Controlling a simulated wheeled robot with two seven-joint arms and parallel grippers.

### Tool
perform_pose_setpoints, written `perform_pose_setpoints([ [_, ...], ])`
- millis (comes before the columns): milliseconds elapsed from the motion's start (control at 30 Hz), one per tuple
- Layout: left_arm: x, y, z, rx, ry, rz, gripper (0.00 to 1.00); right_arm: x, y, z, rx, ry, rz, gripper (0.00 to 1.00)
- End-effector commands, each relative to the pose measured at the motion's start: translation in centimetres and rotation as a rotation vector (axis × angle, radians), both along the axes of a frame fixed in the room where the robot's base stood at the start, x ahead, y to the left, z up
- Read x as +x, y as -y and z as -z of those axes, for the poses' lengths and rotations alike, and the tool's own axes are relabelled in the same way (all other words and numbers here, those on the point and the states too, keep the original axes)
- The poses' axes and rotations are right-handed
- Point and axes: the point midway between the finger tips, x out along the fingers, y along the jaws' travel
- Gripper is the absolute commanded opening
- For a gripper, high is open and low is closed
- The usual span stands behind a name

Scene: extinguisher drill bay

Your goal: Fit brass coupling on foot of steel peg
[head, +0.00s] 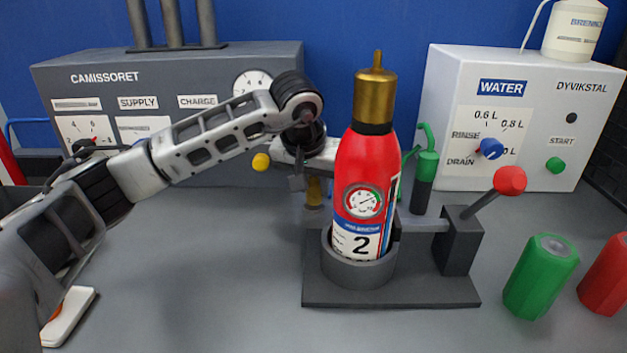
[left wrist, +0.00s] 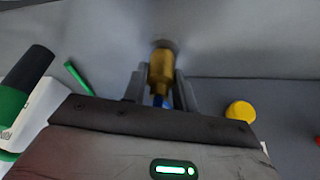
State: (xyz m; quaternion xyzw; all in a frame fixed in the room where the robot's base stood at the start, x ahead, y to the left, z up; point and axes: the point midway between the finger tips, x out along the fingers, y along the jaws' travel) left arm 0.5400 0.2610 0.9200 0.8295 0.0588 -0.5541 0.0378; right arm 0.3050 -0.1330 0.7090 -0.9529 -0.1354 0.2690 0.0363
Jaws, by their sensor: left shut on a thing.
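My left gripper (head: 300,183) reaches in behind the red extinguisher, low in front of the grey panel. It is shut on the brass coupling (head: 314,191), which is partly hidden by the fingers in the head view. In the left wrist view the brass coupling (left wrist: 161,70) sits between the two fingers of my left gripper (left wrist: 160,88). A small blue part shows near the palm. A dark grey round shape (left wrist: 166,44) lies at the coupling's far end. I cannot tell whether it is the steel peg, or whether they touch. My right gripper is out of view.
The red extinguisher (head: 362,165) with a brass top (head: 375,88) stands in a dark holder (head: 345,270) close to my gripper. A yellow knob (head: 261,161) is left of it. Green (head: 541,275) and red (head: 606,275) cylinders stand right. The bench at front left is mostly clear.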

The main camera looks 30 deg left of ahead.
Motion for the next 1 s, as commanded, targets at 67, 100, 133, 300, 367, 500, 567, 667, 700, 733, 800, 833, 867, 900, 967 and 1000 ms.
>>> perform_pose_setpoints([
  [67, 0.0, 0.0, 0.3, 0.0, 0.002, -0.001, 0.0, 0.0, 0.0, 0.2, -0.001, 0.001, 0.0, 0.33],
  [100, 0.0, 0.0, 0.3, 0.0, 0.001, -0.001, 0.0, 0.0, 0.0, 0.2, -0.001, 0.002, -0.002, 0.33],
  [133, 0.0, 0.0, 0.4, 0.0, 0.001, -0.001, 0.0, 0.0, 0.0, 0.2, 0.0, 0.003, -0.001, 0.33],
  [300, 0.0, -0.1, 0.4, -0.001, 0.001, -0.002, 0.0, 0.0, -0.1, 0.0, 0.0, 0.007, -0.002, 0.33],
  [367, 0.0, -0.1, 0.4, -0.001, 0.001, -0.002, 0.0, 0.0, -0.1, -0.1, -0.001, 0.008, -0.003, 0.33],
  [500, 0.0, -0.1, 0.4, -0.001, 0.001, -0.002, 0.47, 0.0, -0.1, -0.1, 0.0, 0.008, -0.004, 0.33],
  [567, 0.0, -0.1, 0.4, 0.0, 0.001, -0.002, 0.53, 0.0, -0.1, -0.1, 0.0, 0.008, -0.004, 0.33],
  [667, 0.0, -0.1, 0.4, 0.001, 0.0, -0.001, 0.53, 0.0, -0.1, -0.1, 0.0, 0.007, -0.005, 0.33],
  [700, 0.0, -0.1, 0.4, 0.001, 0.0, -0.001, 0.53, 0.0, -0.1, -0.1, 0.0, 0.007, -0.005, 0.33],
  [733, 0.0, -0.1, 0.4, 0.001, 0.0, -0.001, 0.53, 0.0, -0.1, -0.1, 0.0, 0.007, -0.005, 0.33],
  [800, 0.0, 0.0, 0.4, 0.0, -0.001, -0.001, 0.53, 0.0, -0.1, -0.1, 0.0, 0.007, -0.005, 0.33],
  [833, 0.0, 0.0, 0.4, 0.0, -0.001, -0.001, 0.53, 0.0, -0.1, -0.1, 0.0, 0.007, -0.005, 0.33],
  [867, -0.1, 0.0, 0.2, 0.001, 0.0, -0.001, 0.53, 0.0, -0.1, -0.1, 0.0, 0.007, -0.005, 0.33],
  [900, -0.2, 0.0, -0.1, 0.0, 0.001, -0.001, 0.53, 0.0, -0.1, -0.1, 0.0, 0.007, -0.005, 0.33],
  [967, -0.4, 0.0, -0.7, -0.001, 0.001, -0.002, 0.53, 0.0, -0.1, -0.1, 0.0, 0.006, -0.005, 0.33],
  [1000, -0.6, 0.0, -1.4, 0.0, 0.003, -0.002, 0.53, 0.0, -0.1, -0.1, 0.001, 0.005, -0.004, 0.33],
])
